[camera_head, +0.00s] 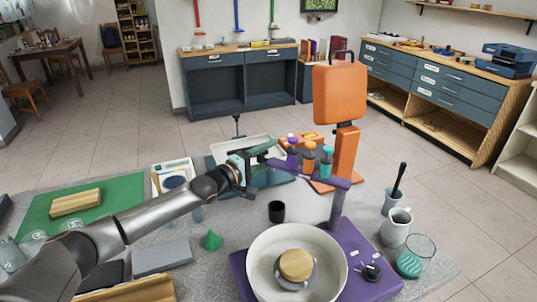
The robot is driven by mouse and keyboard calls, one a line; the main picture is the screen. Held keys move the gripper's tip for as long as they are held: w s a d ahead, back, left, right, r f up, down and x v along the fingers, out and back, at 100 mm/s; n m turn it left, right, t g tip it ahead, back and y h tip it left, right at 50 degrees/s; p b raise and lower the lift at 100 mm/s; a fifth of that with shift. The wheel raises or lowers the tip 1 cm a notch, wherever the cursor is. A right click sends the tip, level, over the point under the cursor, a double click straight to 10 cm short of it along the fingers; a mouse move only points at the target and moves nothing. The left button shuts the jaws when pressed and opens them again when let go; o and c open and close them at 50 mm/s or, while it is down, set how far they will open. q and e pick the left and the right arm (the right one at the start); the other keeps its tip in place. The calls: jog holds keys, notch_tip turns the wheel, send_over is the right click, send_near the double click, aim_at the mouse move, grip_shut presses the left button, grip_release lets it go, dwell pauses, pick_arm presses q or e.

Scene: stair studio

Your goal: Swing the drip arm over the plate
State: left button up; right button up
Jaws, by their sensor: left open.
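The drip arm (312,174) is a purple bar on an upright purple post at the right of the work table. Its free end points to the back left. My right gripper is not in view.
A black cup (276,211) and a green cone (212,240) stand left of the plate. An orange stand (341,95) rises behind the bar. A green mat (115,195) lies left.

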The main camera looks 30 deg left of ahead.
pick_arm(q)
grip_shut()
dwell(0.4)
dwell(1.0)
